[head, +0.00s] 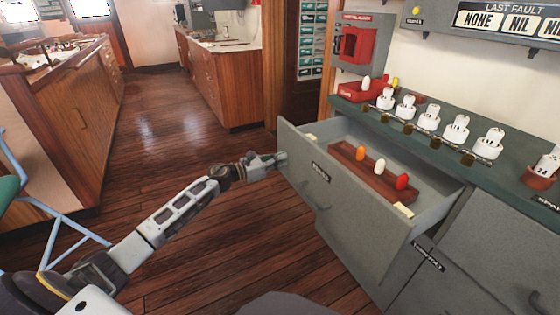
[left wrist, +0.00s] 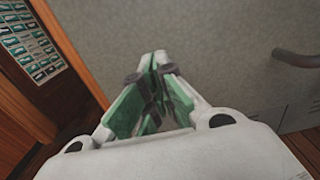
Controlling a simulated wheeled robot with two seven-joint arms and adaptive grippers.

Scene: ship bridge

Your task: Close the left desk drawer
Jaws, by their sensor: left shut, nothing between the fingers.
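The left desk drawer (head: 330,200) is grey and stands pulled out from the desk, with its front facing me. Inside it lies a brown wooden rack (head: 352,165) holding an orange, a white and a red bulb-like piece. Its handle (head: 315,197) is on the front. My left gripper (head: 280,158) is shut and empty, at the far-left upper part of the drawer front. In the left wrist view its fingers (left wrist: 155,62) point at the grey drawer front (left wrist: 215,45); whether they touch it I cannot tell. My right gripper is not in view.
The green desktop (head: 425,125) carries several white sockets and a red tray (head: 362,90). A second grey drawer (head: 490,255) to the right is shut. A wooden cabinet (head: 75,110) and a blue-framed chair (head: 60,212) stand left. The wooden floor between is clear.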

